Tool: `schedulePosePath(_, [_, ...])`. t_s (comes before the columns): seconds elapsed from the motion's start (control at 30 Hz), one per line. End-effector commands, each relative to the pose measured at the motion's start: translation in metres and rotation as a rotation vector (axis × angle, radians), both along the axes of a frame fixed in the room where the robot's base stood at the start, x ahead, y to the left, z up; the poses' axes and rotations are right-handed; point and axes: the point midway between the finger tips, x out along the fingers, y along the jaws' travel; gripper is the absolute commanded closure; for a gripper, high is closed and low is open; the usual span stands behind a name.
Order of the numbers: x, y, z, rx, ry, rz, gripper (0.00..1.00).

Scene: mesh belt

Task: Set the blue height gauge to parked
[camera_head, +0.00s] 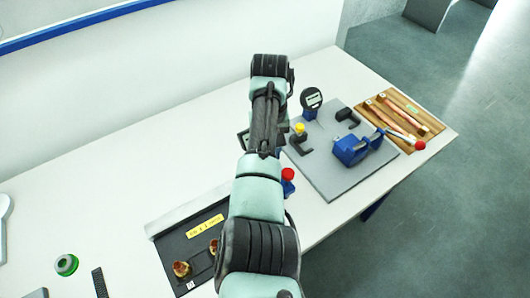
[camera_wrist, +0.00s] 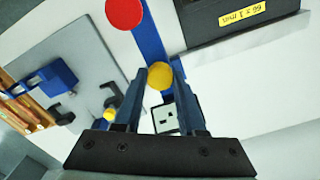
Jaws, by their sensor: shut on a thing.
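In the wrist view my gripper (camera_wrist: 160,70) has its two fingers on either side of a round yellow knob (camera_wrist: 160,77), shut on it. The knob sits on a blue bar (camera_wrist: 150,42), which I take as the blue height gauge. A red round cap (camera_wrist: 123,13) is at the bar's far end. In the head view the red cap (camera_head: 288,174) and a little blue below it show right of my arm. My arm hides the rest of the gauge and my gripper there. A dark-framed pale panel (camera_wrist: 190,118) shows beyond the fingers; its marking is unclear.
A grey plate (camera_head: 335,184) right of my arm bears a blue vise (camera_head: 352,150), a dial gauge (camera_head: 312,98) and a yellow-topped clamp (camera_head: 299,131). A wooden tray (camera_head: 378,112) lies beyond. A black mat (camera_head: 176,254) with brass parts lies at lower left.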

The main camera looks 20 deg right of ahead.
Motion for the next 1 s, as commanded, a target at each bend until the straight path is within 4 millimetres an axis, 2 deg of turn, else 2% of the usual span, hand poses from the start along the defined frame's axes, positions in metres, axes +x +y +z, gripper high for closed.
schedulePosePath(0.5, [0.003,-0.0057,0.0019,-0.007,-0.009,-0.001,1.0])
schedulePosePath(0.53, [0.003,-0.0058,0.0019,-0.007,-0.009,-0.001,0.57])
schedulePosePath(0.67, [0.0026,-0.0052,0.0016,-0.006,-0.007,-0.001,0.34])
schedulePosePath(0.7, [0.0023,-0.0049,0.0014,-0.005,-0.006,0.0,0.31])
schedulePosePath(1.0, [0.0017,-0.0036,0.0016,-0.002,-0.003,0.001,0.31])
